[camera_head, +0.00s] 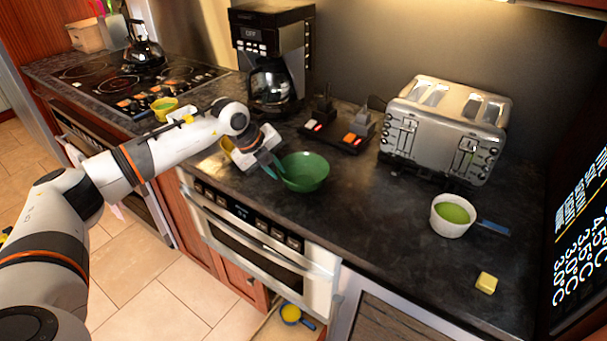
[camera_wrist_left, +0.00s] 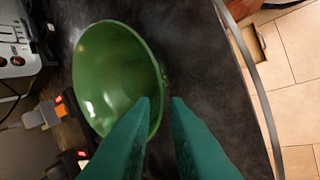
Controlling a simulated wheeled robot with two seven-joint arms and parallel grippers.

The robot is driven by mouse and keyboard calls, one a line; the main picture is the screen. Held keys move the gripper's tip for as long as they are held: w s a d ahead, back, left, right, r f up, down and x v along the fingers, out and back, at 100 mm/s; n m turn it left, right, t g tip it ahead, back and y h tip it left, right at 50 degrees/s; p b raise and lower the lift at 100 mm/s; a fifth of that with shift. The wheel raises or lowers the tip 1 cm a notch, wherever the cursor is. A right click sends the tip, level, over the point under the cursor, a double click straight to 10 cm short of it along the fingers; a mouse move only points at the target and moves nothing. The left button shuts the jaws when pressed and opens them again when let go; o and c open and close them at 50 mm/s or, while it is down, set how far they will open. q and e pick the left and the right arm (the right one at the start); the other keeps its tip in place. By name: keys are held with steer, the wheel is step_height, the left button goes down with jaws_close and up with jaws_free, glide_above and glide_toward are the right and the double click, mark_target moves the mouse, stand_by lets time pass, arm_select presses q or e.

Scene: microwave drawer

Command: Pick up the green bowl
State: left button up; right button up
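The green bowl (camera_head: 304,172) stands upright on the dark countertop, in front of the coffee maker. It looks empty. It also fills the upper left part of the left wrist view (camera_wrist_left: 112,75). My left gripper (camera_head: 273,169) is at the bowl's left rim, with its green fingers pointing down toward it. In the left wrist view the two fingers (camera_wrist_left: 160,103) are apart, with the bowl's near rim at the gap between their tips. One finger overlaps the bowl in that view; I cannot tell whether it touches. My right gripper is not in view.
A coffee maker (camera_head: 270,55) stands behind the bowl, and a black device with orange switches (camera_head: 340,128) is close behind right. A toaster (camera_head: 446,125), a white cup (camera_head: 453,215) and a yellow block (camera_head: 486,283) are to the right. The counter (camera_head: 370,220) right of the bowl is clear.

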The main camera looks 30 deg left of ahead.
mark_target(282, 174)
arm_select(q)
steer(key=p+x, duration=0.2)
steer(key=x, duration=0.4)
steer(key=shift+w+d+r, duration=0.1)
steer(key=shift+d, duration=0.1)
jaws_close()
steer(key=shift+r, duration=0.1)
